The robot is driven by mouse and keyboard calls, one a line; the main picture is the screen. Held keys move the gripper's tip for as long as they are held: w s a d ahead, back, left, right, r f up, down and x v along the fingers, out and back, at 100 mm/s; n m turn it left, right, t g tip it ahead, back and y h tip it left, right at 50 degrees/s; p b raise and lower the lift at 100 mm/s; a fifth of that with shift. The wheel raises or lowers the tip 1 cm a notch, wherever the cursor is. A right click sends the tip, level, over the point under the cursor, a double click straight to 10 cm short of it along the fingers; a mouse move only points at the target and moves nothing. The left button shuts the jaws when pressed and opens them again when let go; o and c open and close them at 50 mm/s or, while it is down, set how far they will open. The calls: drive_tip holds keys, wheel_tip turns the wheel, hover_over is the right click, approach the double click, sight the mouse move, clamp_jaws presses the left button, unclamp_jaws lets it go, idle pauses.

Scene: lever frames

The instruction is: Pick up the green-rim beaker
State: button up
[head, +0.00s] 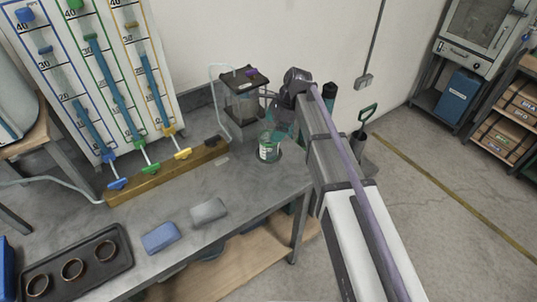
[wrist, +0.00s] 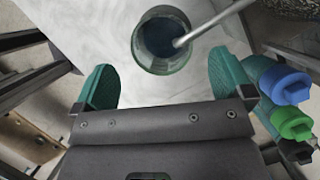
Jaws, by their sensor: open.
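The green-rim beaker (head: 269,152) stands upright on the grey bench near its right end, a pale label on its side. In the wrist view the beaker (wrist: 145,50) is seen from above with a greenish rim, and a pale tube reaches into its mouth. My gripper (head: 282,122) is just above and behind it in the head view. In the wrist view my gripper (wrist: 160,70) is open, its two teal fingers apart. The beaker lies ahead of the gap between them. I see no contact.
A clear tank (head: 244,100) with a dark lid stands behind the beaker. A wooden lever block (head: 165,170) with blue, green and yellow levers lies left. Grey (head: 208,211) and blue (head: 160,237) sponges lie in front. Blue (wrist: 285,85) and green (wrist: 290,124) caps are beside the right finger.

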sight(269, 136)
drive_tip(key=b+x, duration=0.4)
drive_tip(key=x, duration=0.1)
drive_tip(key=shift+d+f+b, duration=0.1)
drive_tip(key=shift+f+b, duration=0.25)
drive_tip(key=shift+f, duration=0.05)
drive_tip(key=shift+r, duration=0.2)
drive_tip(key=c, duration=1.1)
drive_tip(key=shift+r+p, duration=0.1)
drive_tip(key=shift+p, duration=0.2)
